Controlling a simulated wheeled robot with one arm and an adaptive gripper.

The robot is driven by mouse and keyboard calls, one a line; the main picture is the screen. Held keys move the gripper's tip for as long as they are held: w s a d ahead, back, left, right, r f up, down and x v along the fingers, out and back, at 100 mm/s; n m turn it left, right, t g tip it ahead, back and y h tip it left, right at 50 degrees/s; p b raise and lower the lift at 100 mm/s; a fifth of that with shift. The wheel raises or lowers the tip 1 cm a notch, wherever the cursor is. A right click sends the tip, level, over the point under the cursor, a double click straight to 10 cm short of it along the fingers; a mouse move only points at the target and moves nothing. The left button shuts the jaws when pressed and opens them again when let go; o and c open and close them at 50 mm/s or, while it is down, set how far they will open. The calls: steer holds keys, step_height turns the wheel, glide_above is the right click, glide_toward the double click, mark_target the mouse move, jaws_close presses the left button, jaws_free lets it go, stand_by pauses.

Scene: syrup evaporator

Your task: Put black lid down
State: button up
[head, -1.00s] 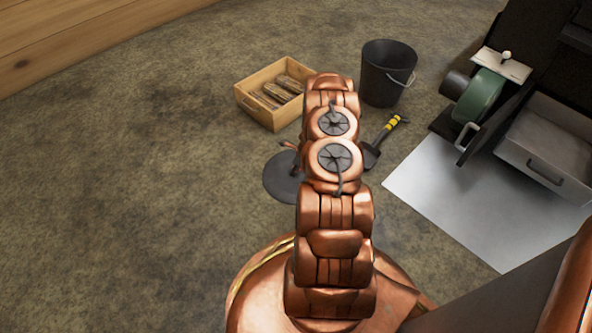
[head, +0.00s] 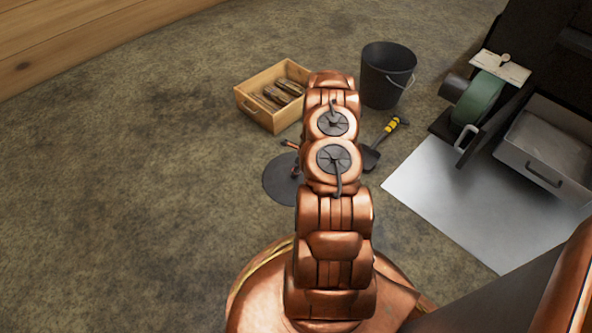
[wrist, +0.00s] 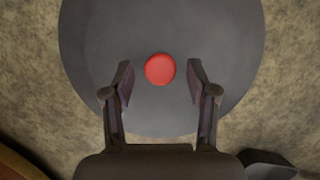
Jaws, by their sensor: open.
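The black lid (head: 281,181) lies flat on the floor in the head view, partly hidden behind my arm. In the wrist view the lid (wrist: 218,45) fills the upper middle, with a round red knob (wrist: 160,69) at its centre. My gripper (wrist: 160,84) is open over the lid. Its two fingers stand apart on either side of the knob, with a gap on each side, and hold nothing. In the head view only a small part of my gripper (head: 291,148) shows beside the arm, above the lid.
A wooden crate (head: 251,108) with split logs stands beyond the lid, with a black bucket (head: 386,76) to its right. A small shovel (head: 384,141) lies right of my arm. A metal sheet (head: 440,200) lies before the dark evaporator with its open drawer (head: 545,150). Floor at left is clear.

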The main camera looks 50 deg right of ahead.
steer(key=p+v, duration=0.4)
steer(key=v, duration=0.6)
steer(key=w+a+r+n+y, duration=0.1)
steer(key=w+a+r+n, duration=0.2)
steer(key=a+r, duration=0.35)
steer(key=w+a+r+n+y, duration=0.1)
steer(key=w+a+r+n, duration=0.3)
steer(key=r, duration=0.3)
steer(key=s+a+r+n+g+y, duration=0.1)
steer(key=s+a+r+n+g, duration=0.15)
steer(key=a+r+n, duration=0.9)
steer(key=s+a+r+n+g+h, duration=0.15)
steer(key=s+a+r+n, duration=0.45)
steer(key=s+a+r, duration=0.9)
steer(key=s+a+r+n+g+h, duration=0.1)
steer(key=s+n, duration=0.2)
steer(key=s, duration=0.5)
steer(key=s+a+r+n+g+h, duration=0.1)
steer(key=s+n, duration=0.3)
steer(key=s, duration=0.5)
steer(key=shift+r+g+h, duration=0.35)
steer(key=shift+r+g, duration=0.05)
steer(key=shift+r, duration=0.15)
steer(key=shift+r+n, duration=0.1)
steer(key=shift+n, duration=0.15)
